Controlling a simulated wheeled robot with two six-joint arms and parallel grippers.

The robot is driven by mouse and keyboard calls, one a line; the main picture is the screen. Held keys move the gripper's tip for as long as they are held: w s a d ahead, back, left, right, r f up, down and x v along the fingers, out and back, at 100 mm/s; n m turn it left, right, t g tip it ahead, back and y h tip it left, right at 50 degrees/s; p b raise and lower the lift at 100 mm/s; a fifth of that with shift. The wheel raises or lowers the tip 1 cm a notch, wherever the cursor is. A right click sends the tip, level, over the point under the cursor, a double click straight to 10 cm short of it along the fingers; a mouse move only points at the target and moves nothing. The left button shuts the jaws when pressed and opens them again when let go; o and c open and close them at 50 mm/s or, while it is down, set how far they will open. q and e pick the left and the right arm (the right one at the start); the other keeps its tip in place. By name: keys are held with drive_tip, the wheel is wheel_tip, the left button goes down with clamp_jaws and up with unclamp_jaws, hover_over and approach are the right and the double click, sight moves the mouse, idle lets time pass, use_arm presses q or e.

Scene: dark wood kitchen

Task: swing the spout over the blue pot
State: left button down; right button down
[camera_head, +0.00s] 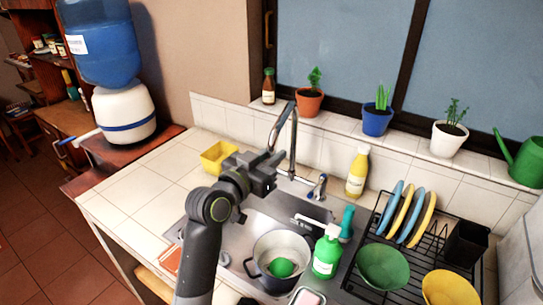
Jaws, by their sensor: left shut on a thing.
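The tall chrome faucet (293,140) stands at the back of the sink, and its arched spout (283,113) has a dark section and comes down at the left. My left gripper (272,162) is shut on the lower end of the spout, over the back left of the sink; the fingers hide the spout's tip. A pot (302,246) with a pale inside and dark blue handles stands in the sink, in front and to the right of the gripper. A green round thing (281,267) lies in it. The spout's end is not over this pot. My right gripper is out of view.
A green soap bottle (326,256) and a teal bottle (347,222) stand right of the pot. A yellow container (218,156) sits left of the faucet. A dish rack (405,262) fills the right. A blue plant pot (377,122) stands on the sill.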

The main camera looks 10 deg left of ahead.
use_arm(q)
drive_tip(key=c, duration=1.3)
unclamp_jaws()
drive_tip(key=shift+c, duration=0.2)
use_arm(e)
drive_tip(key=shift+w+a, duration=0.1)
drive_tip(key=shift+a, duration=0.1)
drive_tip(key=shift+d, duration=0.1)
